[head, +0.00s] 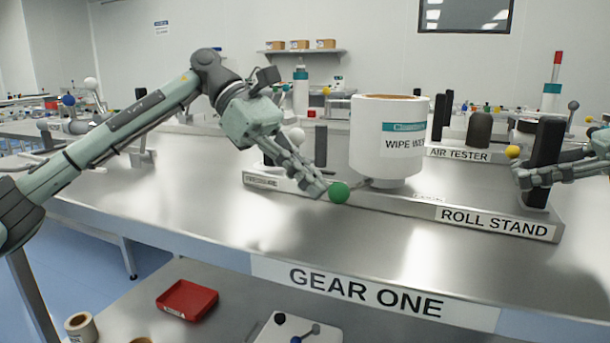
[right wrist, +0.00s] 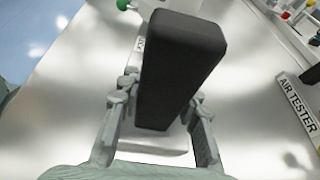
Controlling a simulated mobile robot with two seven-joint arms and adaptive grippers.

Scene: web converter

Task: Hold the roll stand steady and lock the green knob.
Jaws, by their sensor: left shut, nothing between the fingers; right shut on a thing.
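The roll stand (head: 420,212) is a long low metal base on the table, labelled ROLL STAND, with a white wipe roll (head: 375,150) standing above it. The green knob (head: 339,193) sits at the base's front edge below the roll. My left gripper (head: 318,187) is shut and empty, its fingertips just left of the knob; I cannot tell whether they touch it. My right gripper (head: 538,177) is shut on the stand's black upright (head: 548,145) at the right end. The right wrist view shows its fingers on both sides of the black upright (right wrist: 180,65).
An air tester (head: 478,135) with its label stands behind the stand at the right. A red tray (head: 187,299) and a tape roll (head: 80,326) lie on the lower shelf. The table front above the GEAR ONE label (head: 375,290) is clear.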

